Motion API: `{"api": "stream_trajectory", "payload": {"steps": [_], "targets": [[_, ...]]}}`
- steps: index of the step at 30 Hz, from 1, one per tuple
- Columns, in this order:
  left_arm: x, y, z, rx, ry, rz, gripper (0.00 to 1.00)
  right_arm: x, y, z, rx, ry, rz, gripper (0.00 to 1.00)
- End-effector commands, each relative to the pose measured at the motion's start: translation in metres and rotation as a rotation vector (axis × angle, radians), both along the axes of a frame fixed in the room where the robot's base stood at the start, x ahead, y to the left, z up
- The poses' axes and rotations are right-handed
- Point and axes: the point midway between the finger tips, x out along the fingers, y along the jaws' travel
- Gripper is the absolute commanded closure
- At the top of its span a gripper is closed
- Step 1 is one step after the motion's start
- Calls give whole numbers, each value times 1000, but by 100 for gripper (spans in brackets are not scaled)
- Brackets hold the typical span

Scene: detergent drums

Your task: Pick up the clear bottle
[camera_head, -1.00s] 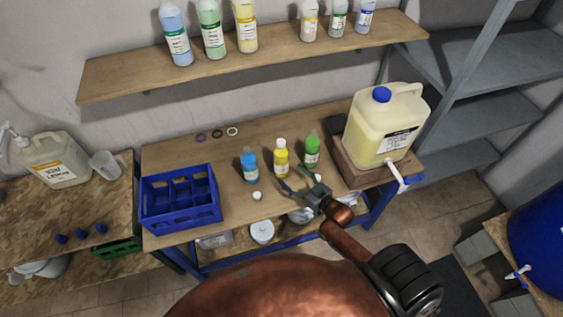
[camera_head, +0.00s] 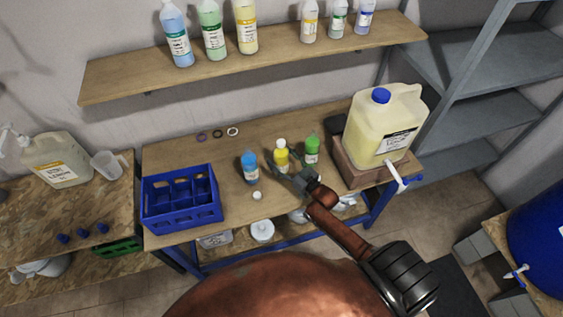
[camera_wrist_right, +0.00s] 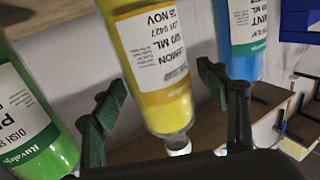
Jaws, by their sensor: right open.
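No plainly colourless bottle shows on the workbench; its three small bottles hold coloured liquid. The yellow bottle (camera_head: 281,155) with a white cap stands between the blue bottle (camera_head: 250,168) and the green bottle (camera_head: 312,150). My right gripper (camera_head: 287,168) is open, low in front of the yellow bottle. In the right wrist view the yellow bottle (camera_wrist_right: 160,70) lies between the spread fingers (camera_wrist_right: 165,110), with the green bottle (camera_wrist_right: 30,120) at left and the blue bottle (camera_wrist_right: 240,40) at right. I cannot tell whether the fingers touch it. My left gripper is out of view.
A blue crate (camera_head: 182,214) stands at the bench's left. A large yellow jug (camera_head: 382,125) with a tap stands at right on a block. A loose white cap (camera_head: 257,195) lies near the front edge. Several bottles stand on the wall shelf (camera_head: 270,67).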

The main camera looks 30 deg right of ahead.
Motion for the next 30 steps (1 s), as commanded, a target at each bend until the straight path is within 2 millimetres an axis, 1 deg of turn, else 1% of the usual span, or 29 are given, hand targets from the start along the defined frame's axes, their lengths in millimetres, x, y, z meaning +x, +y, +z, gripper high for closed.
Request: {"api": "stream_trajectory", "payload": {"steps": [4, 5, 30], "targets": [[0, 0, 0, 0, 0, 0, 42, 0, 0, 0, 0, 0, 0, 33], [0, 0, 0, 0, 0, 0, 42, 0, 0, 0, 0, 0, 0, 34], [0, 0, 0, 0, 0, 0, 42, -1, 0, 0, 0, 0, 0, 92]]}}
